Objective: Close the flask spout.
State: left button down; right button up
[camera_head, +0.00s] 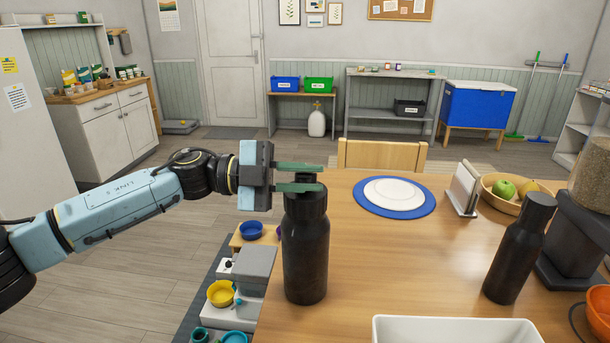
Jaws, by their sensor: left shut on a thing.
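A dark flask (306,245) stands upright near the left edge of the wooden table (385,270). My left gripper (320,177) reaches in from the left at the height of the flask's top. Its two green fingers are shut on the flask's top, one on the far side and one on the near side. The fingers partly cover the top, so I cannot tell how the spout stands. A second dark flask (515,255) stands upright at the right of the table, apart from my gripper. My right gripper is not in view.
A white plate on a blue mat (364,201), a napkin holder (462,190) and a fruit bowl (500,203) stand farther back. A white tray (455,328) is at the front. A grey dispenser (578,235) stands at the right. The table's middle is clear.

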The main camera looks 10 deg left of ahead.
pick_arm(q)
jog(key=c, duration=1.6)
grip_release()
jog(key=a, duration=1.3)
jog(key=shift+s+a+b, duration=0.2)
jog(key=shift+b, duration=0.15)
